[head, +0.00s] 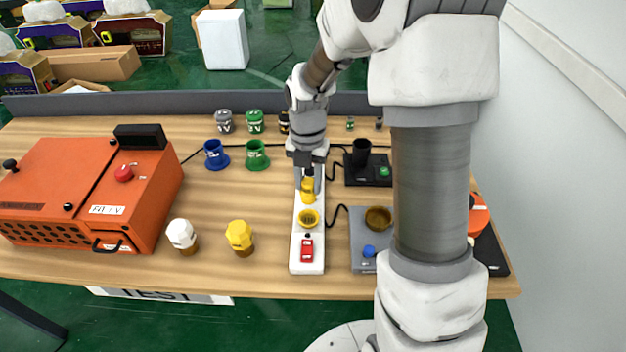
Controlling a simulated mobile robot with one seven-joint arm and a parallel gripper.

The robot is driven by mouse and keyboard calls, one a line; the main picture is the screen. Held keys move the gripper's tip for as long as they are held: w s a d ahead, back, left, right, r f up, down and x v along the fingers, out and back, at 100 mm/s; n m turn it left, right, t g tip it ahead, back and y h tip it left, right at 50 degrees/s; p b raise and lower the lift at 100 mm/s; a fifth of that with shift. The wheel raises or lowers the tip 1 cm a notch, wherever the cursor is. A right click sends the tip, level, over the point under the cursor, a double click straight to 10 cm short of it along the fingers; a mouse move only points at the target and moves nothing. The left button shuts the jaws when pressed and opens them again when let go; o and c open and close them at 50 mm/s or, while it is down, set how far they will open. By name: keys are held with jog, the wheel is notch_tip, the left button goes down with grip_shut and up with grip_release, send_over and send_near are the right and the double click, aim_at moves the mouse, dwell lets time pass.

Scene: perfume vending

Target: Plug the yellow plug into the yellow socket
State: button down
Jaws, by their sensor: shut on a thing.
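A white strip (296,250) lies lengthwise on the table. It carries a round yellow socket (309,218) and a red switch (307,250) at its near end. My gripper (309,182) points down over the strip, just beyond the yellow socket in the picture. It is shut on the yellow plug (308,194), which looks upright and sits apart from the socket in this view. The plug's height above the strip cannot be told. The strip's far end is partly hidden by my gripper.
An orange box machine (60,180) stands at left. White (181,235) and yellow-capped (239,236) bottles stand left of the strip. Blue (215,155) and green (256,156) cups stand behind. A grey device (361,245) sits close right; my arm hides part of the right side.

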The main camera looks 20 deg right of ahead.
aim_at(308, 200)
jog(key=shift+f+b, duration=2.4)
jog(key=shift+f, duration=0.8)
jog(key=shift+f, duration=0.7)
dwell(1.0)
jog(key=shift+c, duration=2.2)
grip_release()
jog(key=shift+o, duration=0.2)
jog(key=o, duration=0.4)
